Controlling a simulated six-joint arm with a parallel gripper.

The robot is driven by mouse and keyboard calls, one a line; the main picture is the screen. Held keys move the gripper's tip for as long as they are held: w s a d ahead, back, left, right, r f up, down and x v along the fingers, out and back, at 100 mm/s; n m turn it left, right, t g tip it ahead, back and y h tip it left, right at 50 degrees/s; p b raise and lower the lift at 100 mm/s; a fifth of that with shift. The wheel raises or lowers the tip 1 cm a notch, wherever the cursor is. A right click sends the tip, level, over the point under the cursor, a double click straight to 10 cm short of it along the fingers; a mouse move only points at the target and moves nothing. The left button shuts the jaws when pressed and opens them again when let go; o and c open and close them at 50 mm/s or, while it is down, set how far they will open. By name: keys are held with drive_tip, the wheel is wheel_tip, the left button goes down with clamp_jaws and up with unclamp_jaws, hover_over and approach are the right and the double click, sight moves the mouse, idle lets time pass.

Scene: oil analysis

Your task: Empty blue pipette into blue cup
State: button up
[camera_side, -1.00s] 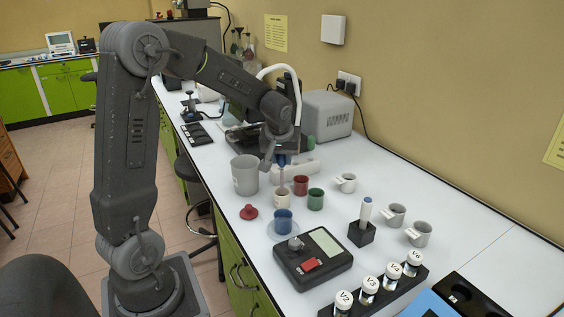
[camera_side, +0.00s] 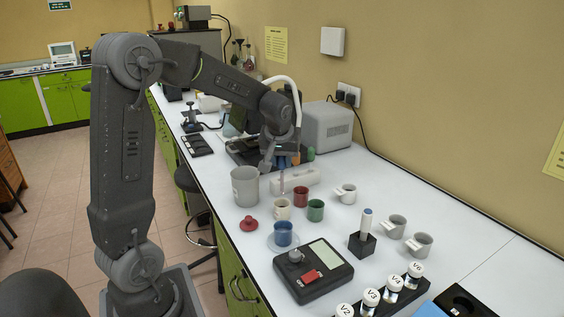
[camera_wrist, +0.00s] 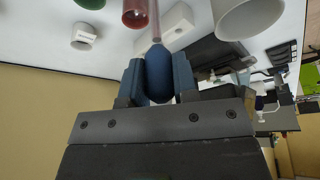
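My gripper (camera_side: 281,160) is shut on the blue bulb of the pipette (camera_wrist: 158,74); its two blue pads sit on either side of the bulb in the wrist view. The pipette hangs upright, and its thin pinkish tube (camera_side: 282,183) points down above the cream cup (camera_side: 282,209). The tip seems to be a little above that cup's rim; exact clearance is hard to tell.
A red cup (camera_side: 300,197) and green cup (camera_side: 316,211) stand right of the cream cup. A large grey beaker (camera_side: 245,187) is left. A red lid (camera_side: 249,224) lies near the saucer. A black scale (camera_side: 312,271) and pen holder (camera_side: 362,244) stand in front.

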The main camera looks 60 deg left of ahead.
drive_tip(key=shift+d, duration=0.1)
drive_tip(key=s+d+f, duration=0.3)
drive_tip(key=s+d, duration=0.2)
drive_tip(key=d, duration=0.4)
idle(0.3)
drive_tip(key=shift+d, duration=0.1)
drive_tip(key=shift+c, duration=0.4)
drive_tip(key=c, duration=0.3)
idle(0.9)
drive_tip(key=shift+r, duration=0.1)
drive_tip(key=shift+r, duration=1.4)
